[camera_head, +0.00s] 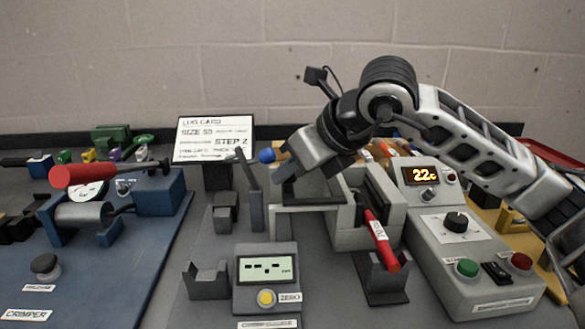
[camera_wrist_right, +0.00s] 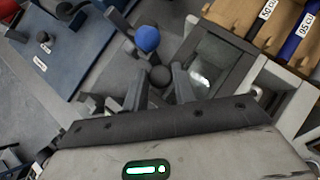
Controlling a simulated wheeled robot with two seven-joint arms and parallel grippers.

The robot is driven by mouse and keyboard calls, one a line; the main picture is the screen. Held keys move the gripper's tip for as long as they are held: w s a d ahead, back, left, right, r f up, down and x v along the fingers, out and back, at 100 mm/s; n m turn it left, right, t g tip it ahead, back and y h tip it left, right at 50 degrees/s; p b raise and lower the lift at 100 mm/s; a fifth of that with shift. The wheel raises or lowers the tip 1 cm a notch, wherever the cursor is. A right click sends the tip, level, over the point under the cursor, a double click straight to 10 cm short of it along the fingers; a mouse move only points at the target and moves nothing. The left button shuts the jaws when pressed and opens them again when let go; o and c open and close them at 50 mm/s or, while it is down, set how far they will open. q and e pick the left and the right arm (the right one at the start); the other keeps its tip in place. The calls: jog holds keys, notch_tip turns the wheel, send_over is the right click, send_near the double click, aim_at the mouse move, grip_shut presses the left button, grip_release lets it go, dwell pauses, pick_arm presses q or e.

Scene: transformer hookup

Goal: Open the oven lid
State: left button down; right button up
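The oven is the grey unit (camera_head: 350,232) right of centre in the head view, beside a control box whose display reads 22. A framed dark glass panel (camera_wrist_right: 214,62), which looks like the oven lid, lies flat at upper right of the wrist view. My right gripper (camera_head: 283,166) reaches in from the right above the oven's left side and hides part of it. In the wrist view its two fingers (camera_wrist_right: 160,88) stand apart, with a dark round knob (camera_wrist_right: 160,76) showing between or just beyond them. I cannot tell whether they touch it. My left gripper is out of view.
A blue ball-topped lever (camera_head: 267,155) stands close to the right gripper. A meter (camera_head: 266,278) stands in front, the blue crimper station (camera_head: 100,255) at left. A sign stands behind.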

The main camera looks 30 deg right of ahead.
jog(key=o, duration=0.4)
jog(key=shift+c, duration=0.2)
jog(key=v, duration=1.6)
